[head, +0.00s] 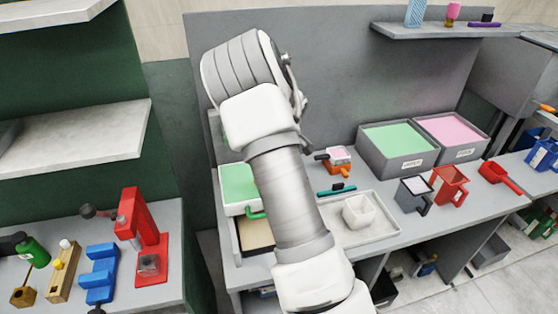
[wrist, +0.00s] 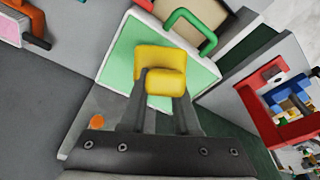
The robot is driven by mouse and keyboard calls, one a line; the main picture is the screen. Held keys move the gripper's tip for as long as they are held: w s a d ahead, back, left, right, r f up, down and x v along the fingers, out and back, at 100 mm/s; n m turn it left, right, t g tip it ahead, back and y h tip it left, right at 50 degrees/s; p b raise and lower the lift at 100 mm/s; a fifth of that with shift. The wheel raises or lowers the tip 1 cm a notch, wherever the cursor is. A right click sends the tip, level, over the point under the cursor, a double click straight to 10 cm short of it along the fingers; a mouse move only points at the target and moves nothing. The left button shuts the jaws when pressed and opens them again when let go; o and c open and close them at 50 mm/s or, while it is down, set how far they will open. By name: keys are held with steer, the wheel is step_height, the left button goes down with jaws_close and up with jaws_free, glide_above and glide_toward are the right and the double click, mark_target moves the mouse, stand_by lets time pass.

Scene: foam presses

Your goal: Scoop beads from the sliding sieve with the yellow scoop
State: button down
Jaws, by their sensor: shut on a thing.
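The yellow scoop (wrist: 160,62) is held in my gripper (wrist: 160,100), whose two dark fingers are shut on it in the wrist view. The sliding sieve (wrist: 205,72) has a white frame and a green handle (wrist: 190,22), with a light green fill inside. The scoop appears in front of the green fill; I cannot tell whether it touches it or holds beads. In the head view, the sieve (head: 229,208) is at the left of the bench, partly behind my arm. The scoop and my fingertips are hidden there.
A drawer with a tan inside (head: 257,234) lies below the sieve. A grey tray (head: 375,230) holds a white cup (head: 358,211). Green (head: 398,165) and pink (head: 462,151) bins stand behind. A red press (head: 155,258) is on the left bench. An upright panel backs the bench.

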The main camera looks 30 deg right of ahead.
steer(key=shift+s+x, duration=0.1)
steer(key=shift+x, duration=1.3)
steer(key=shift+s+x, duration=0.15)
steer(key=shift+x, duration=1.25)
steer(key=shift+f+t, duration=0.45)
steer(key=shift+t, duration=0.15)
steer(key=shift+w+a+f+t+y, duration=0.1)
steer(key=shift+w+f+t+y, duration=0.15)
steer(key=shift+f+t, duration=0.25)
steer(key=shift+w+a+f+t+y, duration=0.1)
steer(key=shift+f+t+y, duration=0.25)
steer(key=shift+f+t, duration=0.1)
steer(key=shift+w+f+t, duration=0.4)
steer(key=shift+f+t, duration=0.05)
steer(key=shift+t, duration=0.1)
steer(key=shift+w+a+f+b, duration=0.1)
steer(key=shift+f+b, duration=0.1)
steer(key=shift+b, duration=0.45)
steer(key=shift+w+f+t+b, duration=0.15)
steer(key=shift+t+b, duration=0.15)
steer(key=shift+b, duration=0.25)
steer(key=shift+w+t+y+b, duration=0.25)
steer(key=shift+t+y+b, duration=0.05)
steer(key=shift+b, duration=0.85)
steer(key=b, duration=0.4)
steer(key=shift+w+f+t, duration=0.15)
steer(key=shift+f+t, duration=0.05)
steer(key=shift+t, duration=0.2)
